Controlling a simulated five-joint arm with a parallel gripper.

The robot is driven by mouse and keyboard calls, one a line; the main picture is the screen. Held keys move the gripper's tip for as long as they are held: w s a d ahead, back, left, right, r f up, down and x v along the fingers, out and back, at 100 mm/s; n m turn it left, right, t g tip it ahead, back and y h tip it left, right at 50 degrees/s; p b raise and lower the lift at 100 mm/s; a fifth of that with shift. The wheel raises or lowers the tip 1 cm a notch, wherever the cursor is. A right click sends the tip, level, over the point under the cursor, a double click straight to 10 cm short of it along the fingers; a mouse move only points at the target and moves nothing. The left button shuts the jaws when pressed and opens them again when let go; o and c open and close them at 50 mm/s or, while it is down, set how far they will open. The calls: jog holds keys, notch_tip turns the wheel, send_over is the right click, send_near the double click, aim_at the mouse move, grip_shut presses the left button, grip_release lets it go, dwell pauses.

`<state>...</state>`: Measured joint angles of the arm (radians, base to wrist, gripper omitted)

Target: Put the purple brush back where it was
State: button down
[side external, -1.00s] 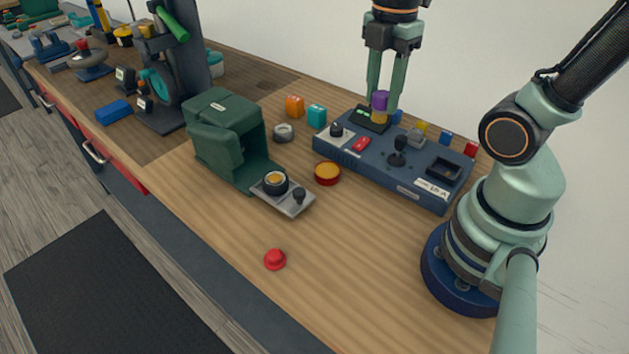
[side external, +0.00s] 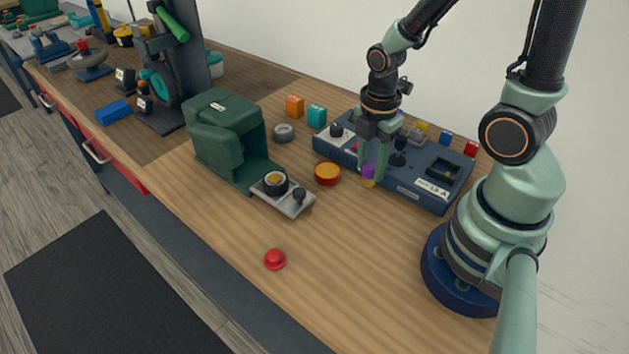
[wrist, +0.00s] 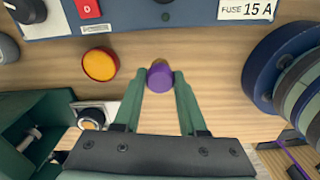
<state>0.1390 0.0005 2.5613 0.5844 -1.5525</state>
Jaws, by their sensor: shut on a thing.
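The purple brush (side external: 368,171), a short purple piece with a yellowish lower end, is between the fingertips of my gripper (side external: 371,176). My gripper is shut on it, just in front of the long face of the blue console (side external: 407,195). In the wrist view the purple brush (wrist: 160,77) shows end-on between the green fingertips, over bare wood. I cannot tell whether its lower end touches the bench.
A red-rimmed orange round tin (side external: 327,173) stands left of my gripper. The green machine (side external: 226,135) with a grey plate (side external: 290,203) is further left. A red knob (side external: 275,259) lies near the front. The bench between them is bare.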

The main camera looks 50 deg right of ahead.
aim_at(368, 180)
jog(key=shift+f, duration=2.05)
jog(key=shift+f, duration=0.15)
jog(key=shift+c, duration=2.3)
grip_release()
notch_tip(368, 180, up, 12)
jog(key=w+a+r+m+t, duration=0.1)
jog(key=w+r+m+t, duration=0.1)
jog(key=r+m, duration=0.3)
jog(key=w+a+r+m+t, duration=0.2)
jog(key=r+m, duration=0.3)
jog(key=m, duration=0.6)
jog(key=shift+a+r+t, duration=0.2)
jog(key=shift+r+t, duration=0.1)
jog(key=shift+t, duration=0.5)
